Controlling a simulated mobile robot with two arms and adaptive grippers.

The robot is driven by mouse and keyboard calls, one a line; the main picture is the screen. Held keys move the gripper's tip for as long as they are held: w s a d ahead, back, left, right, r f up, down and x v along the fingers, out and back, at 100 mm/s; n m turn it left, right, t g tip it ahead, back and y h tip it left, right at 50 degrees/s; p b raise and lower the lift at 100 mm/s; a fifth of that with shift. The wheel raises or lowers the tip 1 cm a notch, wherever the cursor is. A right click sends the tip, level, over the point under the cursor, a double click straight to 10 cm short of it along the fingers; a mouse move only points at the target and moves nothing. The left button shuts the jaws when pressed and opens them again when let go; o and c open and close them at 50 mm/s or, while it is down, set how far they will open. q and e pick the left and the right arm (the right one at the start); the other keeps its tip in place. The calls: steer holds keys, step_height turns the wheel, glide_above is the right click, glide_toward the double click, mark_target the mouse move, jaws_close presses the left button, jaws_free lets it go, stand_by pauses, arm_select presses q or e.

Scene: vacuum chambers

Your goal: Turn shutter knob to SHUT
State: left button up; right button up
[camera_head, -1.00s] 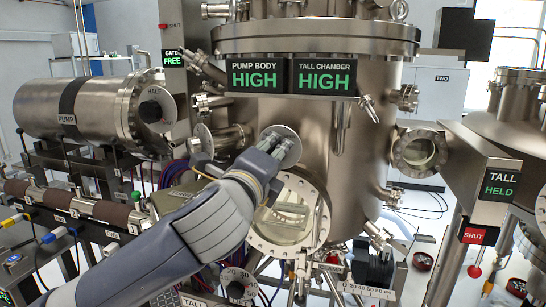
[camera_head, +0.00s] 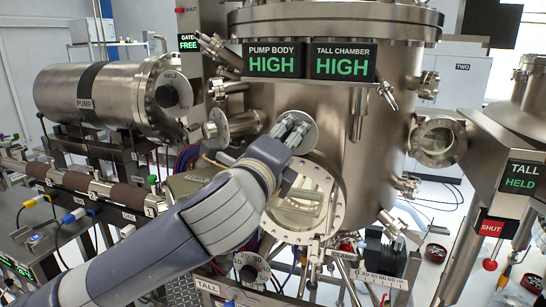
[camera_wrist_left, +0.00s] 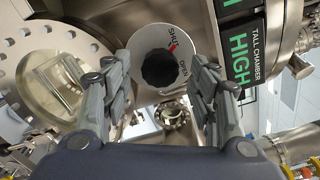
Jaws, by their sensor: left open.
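The shutter knob (camera_wrist_left: 159,70) is black and sits on a round grey plate marked SHUT and OPEN in the left wrist view. A small red mark lies beside the knob close to the word SHUT; I cannot tell its exact setting. In the head view the round plate (camera_head: 309,137) shows on the tall chamber's front, with the knob hidden behind my gripper. My left gripper (camera_head: 292,130) is in front of the plate. In the left wrist view its open fingers (camera_wrist_left: 155,76) stand on both sides of the knob, with gaps visible. My right gripper is not in view.
A round viewport flange (camera_head: 270,222) sits just below the plate. PUMP BODY and TALL CHAMBER displays (camera_head: 310,62) both read HIGH above it. A TALL sign (camera_head: 522,183) reads HELD, with a red SHUT label (camera_head: 491,228) below. The pump cylinder (camera_head: 95,96) is at left.

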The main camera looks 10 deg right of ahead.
arm_select(q)
steer(key=v, duration=1)
steer(key=shift+a, duration=0.2)
steer(key=shift+f, duration=0.1)
